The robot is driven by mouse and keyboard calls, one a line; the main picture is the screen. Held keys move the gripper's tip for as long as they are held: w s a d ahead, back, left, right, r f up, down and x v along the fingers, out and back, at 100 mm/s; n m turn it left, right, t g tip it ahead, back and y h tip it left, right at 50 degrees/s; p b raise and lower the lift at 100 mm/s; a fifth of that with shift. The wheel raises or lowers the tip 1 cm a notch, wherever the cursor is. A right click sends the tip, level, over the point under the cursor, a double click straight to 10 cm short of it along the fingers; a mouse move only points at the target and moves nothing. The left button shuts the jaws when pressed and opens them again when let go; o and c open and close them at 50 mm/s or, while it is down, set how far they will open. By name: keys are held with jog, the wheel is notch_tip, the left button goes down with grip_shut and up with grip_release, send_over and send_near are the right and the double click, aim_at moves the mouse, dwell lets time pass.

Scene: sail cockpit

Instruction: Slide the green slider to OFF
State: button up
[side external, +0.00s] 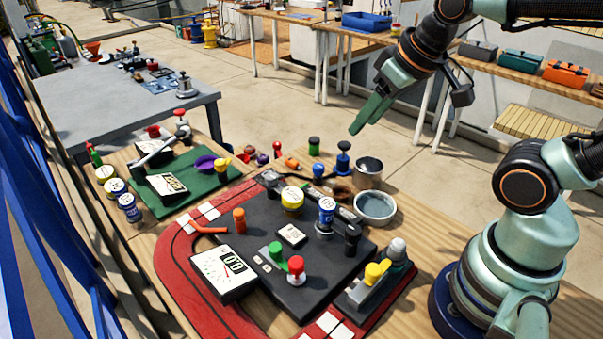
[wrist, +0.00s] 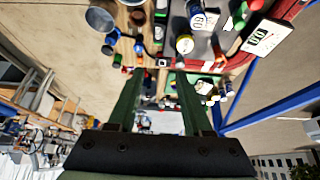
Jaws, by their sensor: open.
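A green knob (side external: 275,250), the likeliest green slider, stands on the dark panel (side external: 330,268) beside a red-and-white knob (side external: 296,270). I cannot read any OFF mark. A small green piece (wrist: 240,14) shows near the top of the wrist view; I cannot tell if it is the same knob. My gripper (side external: 362,120) is high above the bench, behind and right of the panel, apart from everything. In the wrist view its two green fingers (wrist: 160,76) are spread with nothing between them.
A white meter (side external: 223,272) sits at the panel's left front, and an orange knob (side external: 239,220) behind it. The air around my gripper is clear.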

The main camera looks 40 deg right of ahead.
jog(key=shift+o, duration=0.3)
jog(key=shift+o, duration=0.7)
jog(key=n+g, duration=0.2)
jog(key=g, duration=0.4)
send_over(275, 247)
notch_tip(275, 247, down, 8)
jog(key=r, duration=0.1)
notch_tip(275, 247, down, 12)
jog(key=shift+f, duration=0.15)
jog(key=shift+c, duration=0.4)
grip_shut()
